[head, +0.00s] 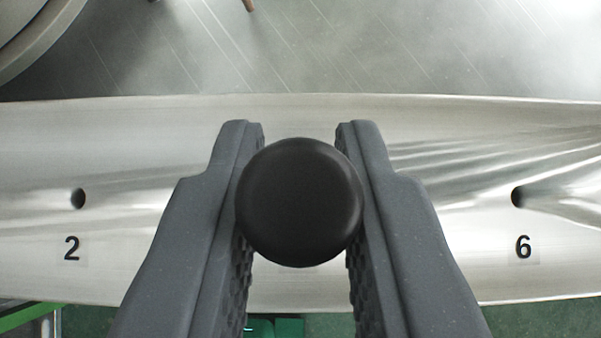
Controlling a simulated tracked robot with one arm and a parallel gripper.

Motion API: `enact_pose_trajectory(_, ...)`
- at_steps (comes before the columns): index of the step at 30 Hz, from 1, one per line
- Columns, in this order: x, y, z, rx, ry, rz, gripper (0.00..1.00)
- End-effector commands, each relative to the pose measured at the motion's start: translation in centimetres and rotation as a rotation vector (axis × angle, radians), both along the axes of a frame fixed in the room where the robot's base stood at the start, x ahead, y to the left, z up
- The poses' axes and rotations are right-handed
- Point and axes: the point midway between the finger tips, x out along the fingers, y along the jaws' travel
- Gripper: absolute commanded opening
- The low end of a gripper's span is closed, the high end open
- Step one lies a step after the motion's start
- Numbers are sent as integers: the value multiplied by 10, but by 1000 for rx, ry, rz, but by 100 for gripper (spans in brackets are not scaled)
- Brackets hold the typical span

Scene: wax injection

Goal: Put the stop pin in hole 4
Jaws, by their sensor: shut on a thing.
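My gripper (300,165) is in the middle of the head view, its two grey fingers shut on the stop pin (299,203). Only the pin's round black knob shows, seen from above; its lower part is hidden beneath the knob. The knob is over the curved metal band (130,130), between the hole marked 2 (78,198) on the left and the hole marked 6 (518,196) on the right. Hole 4 and its label are not visible. I cannot tell how high the pin is or whether its tip is in a hole.
A grey scratched metal surface (330,50) lies beyond the band. A round metal rim (40,45) is at the top left. A green edge (28,315) shows at the bottom left, and green floor (540,320) at the bottom right.

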Motion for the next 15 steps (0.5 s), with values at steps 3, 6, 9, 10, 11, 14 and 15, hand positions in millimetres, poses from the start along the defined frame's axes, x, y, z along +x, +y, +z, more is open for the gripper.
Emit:
enact_pose_trajectory(3,0,0,-3,0,0,0,0)
enact_pose_trajectory(6,0,0,-5,0,0,0,0)
enact_pose_trajectory(9,0,0,-7,0,0,0,0)
enact_pose_trajectory(10,0,0,-8,0,0,0,0)
enact_pose_trajectory(11,0,0,-9,0,0,0,0)
enact_pose_trajectory(14,0,0,-11,1,0,-1,0)
enact_pose_trajectory(15,0,0,-12,1,0,-1,0)
